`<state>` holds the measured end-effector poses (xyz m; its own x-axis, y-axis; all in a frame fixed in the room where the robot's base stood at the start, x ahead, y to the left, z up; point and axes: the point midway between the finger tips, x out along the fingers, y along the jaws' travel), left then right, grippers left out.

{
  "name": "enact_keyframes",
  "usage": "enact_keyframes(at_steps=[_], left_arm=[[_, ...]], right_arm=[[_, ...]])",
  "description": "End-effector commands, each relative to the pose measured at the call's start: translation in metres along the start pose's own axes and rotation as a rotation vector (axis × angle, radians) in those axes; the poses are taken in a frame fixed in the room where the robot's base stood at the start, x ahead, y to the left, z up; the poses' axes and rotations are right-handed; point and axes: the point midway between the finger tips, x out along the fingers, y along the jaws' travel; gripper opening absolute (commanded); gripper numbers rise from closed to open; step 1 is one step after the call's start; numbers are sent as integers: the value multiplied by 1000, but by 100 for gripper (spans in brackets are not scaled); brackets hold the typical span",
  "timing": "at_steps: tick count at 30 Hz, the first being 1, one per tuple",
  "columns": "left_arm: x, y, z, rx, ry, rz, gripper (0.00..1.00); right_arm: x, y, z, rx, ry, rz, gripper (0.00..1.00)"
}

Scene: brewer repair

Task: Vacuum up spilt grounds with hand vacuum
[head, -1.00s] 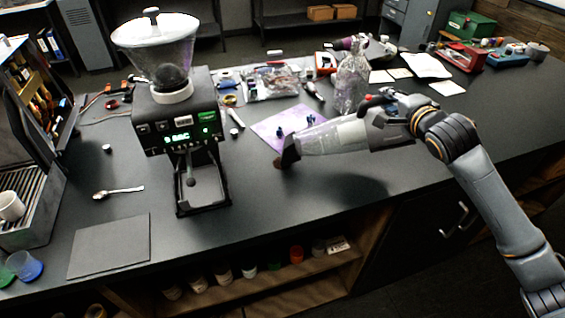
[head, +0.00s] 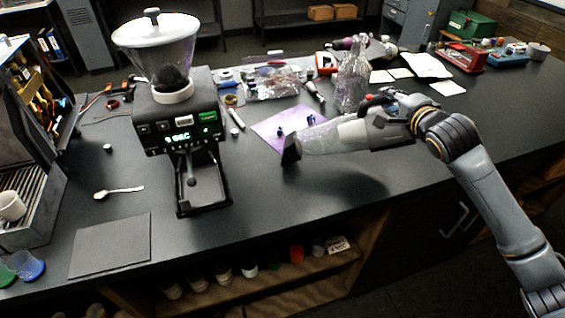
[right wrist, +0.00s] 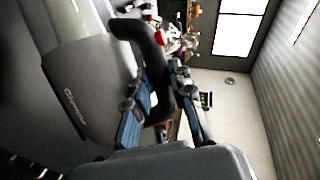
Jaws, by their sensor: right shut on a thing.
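The hand vacuum (head: 345,135) has a clear, tapered front, a grey body and a black nozzle. It is held over the counter to the right of the grinder, with its nozzle pointing left and low at the counter top. My right gripper (head: 384,99) is shut on the vacuum's dark handle. In the right wrist view the vacuum's grey body (right wrist: 85,92) fills the left, and the gripper's blue fingers (right wrist: 157,98) sit around the curved black handle. No spilt grounds show around the nozzle; any under it are hidden. My left gripper is not in view.
The coffee grinder (head: 176,130) stands left of the nozzle. A purple sheet (head: 270,128) with small blue parts lies behind the vacuum, near a clear bottle (head: 352,75). A spoon (head: 118,191) and grey mat (head: 110,246) lie at left.

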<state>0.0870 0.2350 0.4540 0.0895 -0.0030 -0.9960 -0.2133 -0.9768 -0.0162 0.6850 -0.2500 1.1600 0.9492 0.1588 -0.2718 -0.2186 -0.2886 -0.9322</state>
Motion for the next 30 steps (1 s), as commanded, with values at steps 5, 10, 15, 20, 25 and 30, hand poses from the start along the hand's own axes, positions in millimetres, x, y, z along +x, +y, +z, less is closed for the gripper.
enact_keyframes(at_steps=[5, 10, 15, 20, 25, 30], left_arm=[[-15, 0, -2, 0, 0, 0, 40], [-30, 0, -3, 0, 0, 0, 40], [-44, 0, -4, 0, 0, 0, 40], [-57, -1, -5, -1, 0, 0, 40], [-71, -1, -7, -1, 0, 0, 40], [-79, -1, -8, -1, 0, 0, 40]], right_arm=[[-5, -20, -5, 2, 1, -14, 0], [-9, -34, -8, 3, 1, -14, 0], [-13, -47, -12, 2, 1, -14, 0], [-17, -59, -15, 3, 1, -13, 0], [-21, -72, -18, 3, 2, -13, 0], [-23, -80, -20, 2, 1, -12, 0]])
